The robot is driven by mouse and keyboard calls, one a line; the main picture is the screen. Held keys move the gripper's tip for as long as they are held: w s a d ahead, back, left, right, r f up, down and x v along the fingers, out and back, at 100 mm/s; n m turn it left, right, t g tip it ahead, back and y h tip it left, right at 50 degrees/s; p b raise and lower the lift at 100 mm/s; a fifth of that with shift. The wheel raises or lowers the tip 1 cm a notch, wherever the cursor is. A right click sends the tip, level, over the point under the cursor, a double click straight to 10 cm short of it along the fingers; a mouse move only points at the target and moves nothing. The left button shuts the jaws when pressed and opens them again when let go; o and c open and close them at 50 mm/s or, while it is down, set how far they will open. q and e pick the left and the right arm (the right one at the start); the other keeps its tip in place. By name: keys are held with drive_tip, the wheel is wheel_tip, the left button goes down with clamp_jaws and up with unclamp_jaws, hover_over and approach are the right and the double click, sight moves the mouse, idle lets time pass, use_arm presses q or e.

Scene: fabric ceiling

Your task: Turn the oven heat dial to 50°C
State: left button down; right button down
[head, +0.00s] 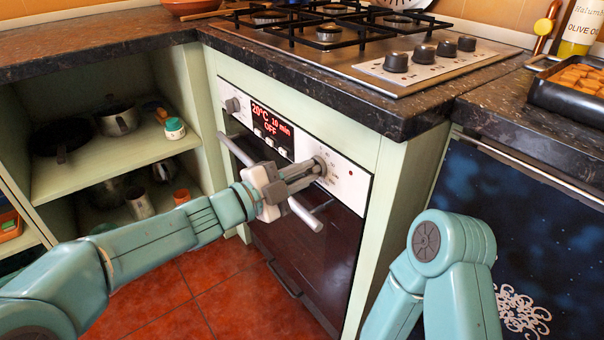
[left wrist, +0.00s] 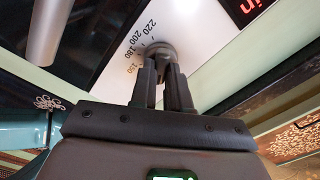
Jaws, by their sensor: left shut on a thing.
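The oven heat dial (head: 320,163) is the grey knob at the right end of the white control panel (head: 352,182). My left gripper (head: 313,172) reaches it from the left, with its fingers shut on the knob. The oven display (head: 271,124) reads 20°C, 10 min and OFF in red. My right gripper is out of view; only part of its arm shows.
The oven door handle (head: 236,150) runs just below the panel, partly hidden by my left gripper. Another knob (head: 232,105) is at the panel's left end. The dark countertop edge (head: 330,105) overhangs the panel. Open shelves (head: 100,165) with pots stand at left.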

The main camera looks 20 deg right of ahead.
use_arm(q)
drive_tip(key=c, duration=1.1)
unclamp_jaws()
drive_tip(key=p+v, duration=0.4)
drive_tip(key=v, duration=1.2)
drive_tip(key=shift+a, duration=0.2)
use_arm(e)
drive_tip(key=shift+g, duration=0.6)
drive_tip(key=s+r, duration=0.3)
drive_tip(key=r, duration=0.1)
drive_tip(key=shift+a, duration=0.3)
